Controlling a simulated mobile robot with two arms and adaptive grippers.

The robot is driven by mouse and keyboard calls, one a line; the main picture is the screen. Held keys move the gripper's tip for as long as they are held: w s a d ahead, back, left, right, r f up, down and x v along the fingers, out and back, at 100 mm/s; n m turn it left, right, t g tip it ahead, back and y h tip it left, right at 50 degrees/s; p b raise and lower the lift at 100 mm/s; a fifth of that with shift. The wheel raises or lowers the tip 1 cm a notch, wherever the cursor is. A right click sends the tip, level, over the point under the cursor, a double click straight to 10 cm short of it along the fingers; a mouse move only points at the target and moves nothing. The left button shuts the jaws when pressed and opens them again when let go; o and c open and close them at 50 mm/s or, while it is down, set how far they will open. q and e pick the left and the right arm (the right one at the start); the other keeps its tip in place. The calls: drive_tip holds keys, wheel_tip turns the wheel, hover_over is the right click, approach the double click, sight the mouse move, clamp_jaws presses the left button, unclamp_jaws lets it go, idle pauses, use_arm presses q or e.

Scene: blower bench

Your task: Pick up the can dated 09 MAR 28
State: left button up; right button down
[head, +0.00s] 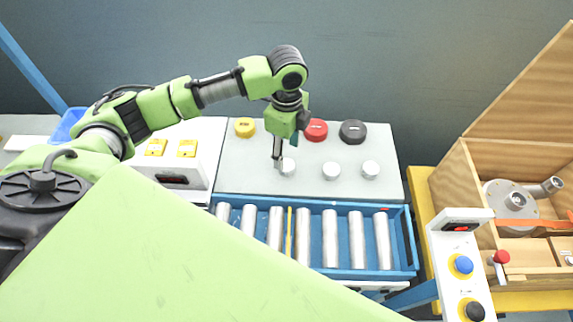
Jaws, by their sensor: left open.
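My right gripper is not in view.
A blue-framed roller conveyor (407,240) lies in front. A wooden crate (450,180) with a metal blower (513,203) and a button panel (455,240) are at right.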

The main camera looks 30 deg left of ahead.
sight(286, 165)
use_arm(q)
drive_tip(key=shift+w+f, duration=0.1)
drive_tip(key=shift+f, duration=0.55)
wheel_tip(286, 165, down, 4)
drive_tip(key=shift+f+p, duration=0.15)
drive_tip(key=shift+p, duration=0.65)
drive_tip(key=shift+a+f, duration=0.1)
drive_tip(key=shift+f, duration=0.25)
drive_tip(key=shift+c, duration=1)
drive_tip(key=c, duration=1)
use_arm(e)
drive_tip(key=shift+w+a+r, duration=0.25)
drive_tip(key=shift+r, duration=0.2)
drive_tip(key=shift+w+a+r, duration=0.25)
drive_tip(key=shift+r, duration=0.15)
